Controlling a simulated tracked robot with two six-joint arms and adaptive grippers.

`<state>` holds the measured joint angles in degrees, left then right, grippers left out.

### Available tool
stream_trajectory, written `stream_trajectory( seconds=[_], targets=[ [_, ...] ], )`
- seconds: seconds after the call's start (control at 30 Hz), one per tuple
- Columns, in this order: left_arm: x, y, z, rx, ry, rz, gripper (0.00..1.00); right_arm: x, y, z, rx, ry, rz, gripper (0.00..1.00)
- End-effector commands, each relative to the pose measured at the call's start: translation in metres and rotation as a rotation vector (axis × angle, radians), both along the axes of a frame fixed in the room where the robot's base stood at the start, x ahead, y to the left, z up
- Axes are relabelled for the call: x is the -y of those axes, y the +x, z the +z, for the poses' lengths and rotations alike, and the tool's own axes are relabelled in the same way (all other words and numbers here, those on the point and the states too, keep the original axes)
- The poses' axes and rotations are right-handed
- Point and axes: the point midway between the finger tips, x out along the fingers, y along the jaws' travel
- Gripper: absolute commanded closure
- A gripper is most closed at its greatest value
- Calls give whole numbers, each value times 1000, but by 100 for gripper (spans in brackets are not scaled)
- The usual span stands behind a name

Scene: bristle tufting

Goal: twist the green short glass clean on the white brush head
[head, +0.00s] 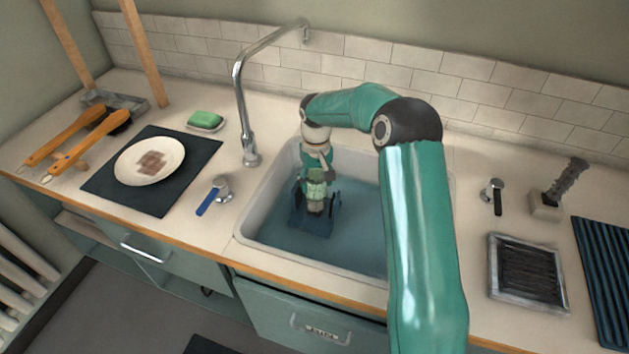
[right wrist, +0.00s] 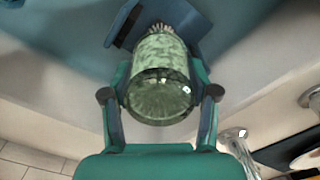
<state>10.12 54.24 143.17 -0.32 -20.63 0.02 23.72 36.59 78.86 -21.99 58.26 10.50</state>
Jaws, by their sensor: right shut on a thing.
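The green short glass (head: 316,188) is in the sink, between the fingers of my right gripper (head: 316,200), which is shut on it. In the right wrist view the glass (right wrist: 160,75) has its round base towards the camera, and my right gripper (right wrist: 160,100) has a finger on each side. Pale bristles of the white brush head (right wrist: 161,28) show just past the glass's far end. How far the bristles reach inside the glass cannot be told. In the head view the brush is mostly hidden by the glass and fingers. My left gripper is not in view.
The sink (head: 262,222) holds bluish water, with a tall faucet (head: 240,100) behind its left side. A white plate (head: 128,170) lies on a dark mat (head: 190,160) at left, near green soap (head: 204,118). A dark-bristled tray (head: 527,272) and ribbed mat (head: 605,270) are at right.

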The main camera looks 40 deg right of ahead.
Motion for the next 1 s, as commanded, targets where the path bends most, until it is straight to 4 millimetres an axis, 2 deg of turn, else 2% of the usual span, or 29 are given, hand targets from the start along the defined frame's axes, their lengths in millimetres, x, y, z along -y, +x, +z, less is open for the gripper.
stream_trajectory(
  seconds=[0.27, 1.0],
  targets=[
    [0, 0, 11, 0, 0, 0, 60, 0, 1, 16, 3, -1, 2, 80],
    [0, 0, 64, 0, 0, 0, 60, 0, 1, 91, 3, -1, 2, 80]
  ],
)
